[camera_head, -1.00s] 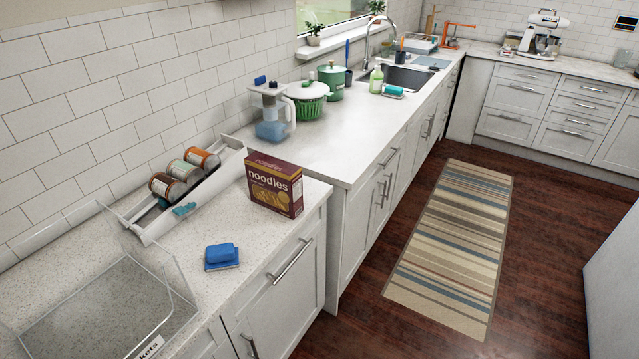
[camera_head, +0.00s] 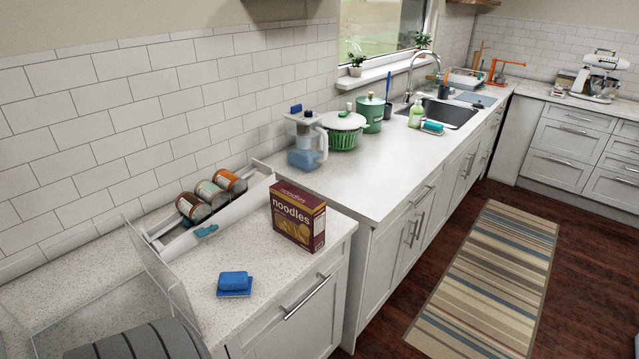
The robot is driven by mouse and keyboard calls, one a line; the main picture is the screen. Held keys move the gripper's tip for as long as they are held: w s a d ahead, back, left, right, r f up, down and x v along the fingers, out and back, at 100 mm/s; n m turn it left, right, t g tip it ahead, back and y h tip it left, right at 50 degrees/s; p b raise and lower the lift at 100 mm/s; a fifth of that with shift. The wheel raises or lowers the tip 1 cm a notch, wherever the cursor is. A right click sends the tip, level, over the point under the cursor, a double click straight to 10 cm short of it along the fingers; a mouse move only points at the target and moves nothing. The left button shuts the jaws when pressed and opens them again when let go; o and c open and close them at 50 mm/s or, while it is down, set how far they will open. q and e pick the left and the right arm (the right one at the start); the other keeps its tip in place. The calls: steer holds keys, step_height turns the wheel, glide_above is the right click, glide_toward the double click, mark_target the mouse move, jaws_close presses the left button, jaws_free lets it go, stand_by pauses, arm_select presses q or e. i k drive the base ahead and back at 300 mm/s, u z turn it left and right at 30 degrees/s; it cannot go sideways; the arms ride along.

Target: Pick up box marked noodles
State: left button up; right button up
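The noodles box (camera_head: 298,217) is dark red-purple with a yellow food picture and the word "noodles" on its front. It stands upright on the near counter (camera_head: 275,258), close to the right end of this counter section. Nothing is touching it from above, and its front and one narrow side show. Neither of my grippers can be made out in the head view.
Left of the box is a white tray (camera_head: 262,186) with several cans (camera_head: 212,190). A blue sponge (camera_head: 234,281) lies in front. A clear bin (camera_head: 168,287) stands at the left, partly covered by a dark ribbed shape. A blender jug (camera_head: 304,143) stands behind.

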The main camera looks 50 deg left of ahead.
mark_target(298, 216)
steer(key=u, duration=0.05)
steer(key=i, duration=1.9)
